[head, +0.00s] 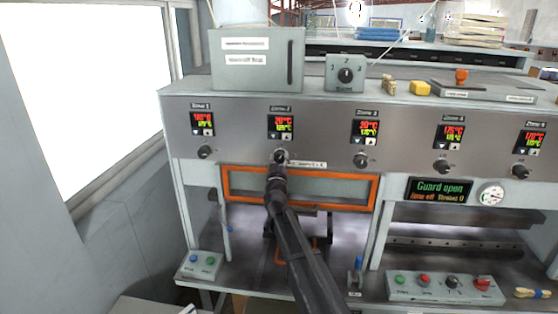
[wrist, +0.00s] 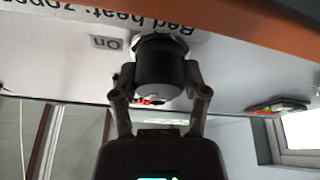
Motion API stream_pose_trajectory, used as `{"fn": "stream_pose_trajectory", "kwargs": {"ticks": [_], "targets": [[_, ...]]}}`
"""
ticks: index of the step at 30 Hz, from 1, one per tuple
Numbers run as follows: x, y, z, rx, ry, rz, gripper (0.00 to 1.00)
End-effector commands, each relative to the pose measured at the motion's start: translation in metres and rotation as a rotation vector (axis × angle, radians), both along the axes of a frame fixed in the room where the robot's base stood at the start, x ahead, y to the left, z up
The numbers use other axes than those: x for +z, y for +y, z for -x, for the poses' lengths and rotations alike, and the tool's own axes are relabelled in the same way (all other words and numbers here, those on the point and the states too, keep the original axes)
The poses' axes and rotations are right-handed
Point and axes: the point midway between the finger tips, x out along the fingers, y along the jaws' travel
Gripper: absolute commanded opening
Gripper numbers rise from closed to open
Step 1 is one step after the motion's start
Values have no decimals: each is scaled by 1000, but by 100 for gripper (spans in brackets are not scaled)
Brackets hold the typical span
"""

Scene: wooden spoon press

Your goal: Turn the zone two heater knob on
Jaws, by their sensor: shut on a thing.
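The zone two heater knob (head: 281,155) is on the grey panel below the Zone 2 display (head: 281,125). In the wrist view it is a dark round knob (wrist: 162,66), with a pale face partly visible. My gripper (head: 278,166) reaches up to it from below in the head view. In the wrist view my gripper (wrist: 161,88) has one finger on each side of the knob, shut on it. The picture there is upside down; an "On" label (wrist: 106,43) is beside the knob. The knob's pointer cannot be made out.
Similar knobs sit under the other displays, with the zone three knob (head: 361,160) nearest on the right. A screen (head: 440,190) reads "Guard open". A button box (head: 202,264) stands lower left.

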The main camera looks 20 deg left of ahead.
Motion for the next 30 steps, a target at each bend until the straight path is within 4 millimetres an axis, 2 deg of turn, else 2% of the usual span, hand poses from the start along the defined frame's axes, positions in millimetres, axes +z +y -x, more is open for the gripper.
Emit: {"fn": "stream_pose_trajectory", "kwargs": {"ticks": [30], "targets": [[2,0,-2,-3,216,-905,11]]}}
